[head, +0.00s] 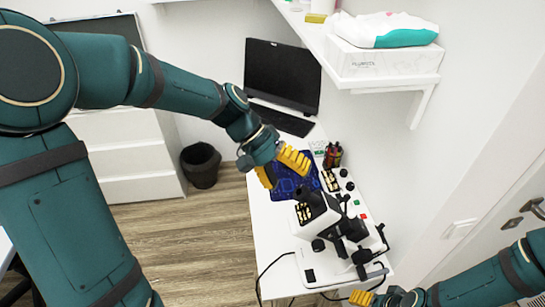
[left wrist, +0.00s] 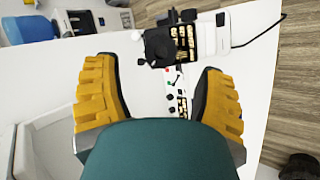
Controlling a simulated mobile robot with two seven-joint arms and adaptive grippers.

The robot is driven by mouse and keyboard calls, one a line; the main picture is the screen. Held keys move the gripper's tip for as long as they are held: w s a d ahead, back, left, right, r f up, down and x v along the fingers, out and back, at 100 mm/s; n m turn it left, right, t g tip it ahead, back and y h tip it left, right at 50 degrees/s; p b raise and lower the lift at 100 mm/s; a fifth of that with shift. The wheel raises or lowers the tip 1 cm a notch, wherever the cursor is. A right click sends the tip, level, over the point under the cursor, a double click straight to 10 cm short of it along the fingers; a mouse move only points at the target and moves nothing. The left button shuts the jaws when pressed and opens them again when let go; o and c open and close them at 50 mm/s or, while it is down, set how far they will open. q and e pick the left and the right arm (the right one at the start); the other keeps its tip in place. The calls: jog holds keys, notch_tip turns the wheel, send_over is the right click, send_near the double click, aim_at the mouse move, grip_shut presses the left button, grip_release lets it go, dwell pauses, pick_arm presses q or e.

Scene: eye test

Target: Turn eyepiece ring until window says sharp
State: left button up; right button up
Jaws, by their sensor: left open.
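A white and black microscope-like device (head: 318,222) stands on the white table in the head view. It also shows between my fingers in the left wrist view (left wrist: 208,36). A black round part (left wrist: 157,46), perhaps the eyepiece ring, faces up there; I cannot tell for sure. No window text is readable. My left gripper (head: 282,171) is open and empty, above the table on the far side of the device. It also shows in the left wrist view (left wrist: 158,68), fingers wide apart. My right gripper (head: 362,297) is only partly visible at the bottom edge.
A control panel (head: 351,200) with knobs and buttons lies beside the device. A laptop (head: 283,75) stands at the back. A shelf (head: 385,80) overhangs on the right. A black cable trails off the table's left side.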

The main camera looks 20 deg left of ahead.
pick_arm(q)
jog(key=v, duration=0.6)
jog(key=shift+a+r, duration=0.2)
jog(key=shift+a, duration=0.05)
